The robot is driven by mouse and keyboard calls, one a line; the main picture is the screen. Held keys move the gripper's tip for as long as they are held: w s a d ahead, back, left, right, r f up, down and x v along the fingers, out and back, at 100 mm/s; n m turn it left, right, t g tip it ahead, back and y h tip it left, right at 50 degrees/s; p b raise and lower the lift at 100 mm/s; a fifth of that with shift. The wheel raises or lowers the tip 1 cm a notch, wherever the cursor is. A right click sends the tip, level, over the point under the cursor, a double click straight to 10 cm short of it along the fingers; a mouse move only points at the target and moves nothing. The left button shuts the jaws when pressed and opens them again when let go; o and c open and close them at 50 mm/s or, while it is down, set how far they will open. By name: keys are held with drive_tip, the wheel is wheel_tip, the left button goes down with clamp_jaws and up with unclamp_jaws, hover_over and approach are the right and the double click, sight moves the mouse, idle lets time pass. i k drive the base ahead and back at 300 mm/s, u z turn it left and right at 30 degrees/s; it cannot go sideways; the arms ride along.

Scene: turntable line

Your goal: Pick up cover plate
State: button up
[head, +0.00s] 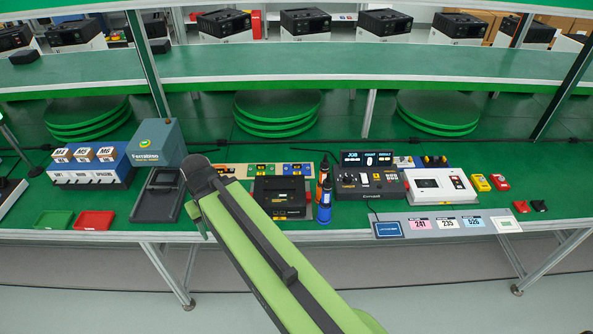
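My green arm reaches up from the lower right, and its dark end joint sits over the front table. The gripper's fingers are hidden from view behind or below this joint. No part is clearly marked as the cover plate. A dark, flat, tray-like piece (157,196) lies just left of my arm's end and may be it or its holder. A black boxy unit (281,196) stands just right of the arm, its left part close behind my arm. I see nothing held.
Left are a blue bin rack (92,164), a Ferrobino box (157,143), a green tray (54,220) and a red tray (94,220).

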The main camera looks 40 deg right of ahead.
sight(293, 168)
drive_tip(key=z, duration=0.1)
drive_tip(key=i, duration=1.25)
drive_tip(key=z, duration=0.15)
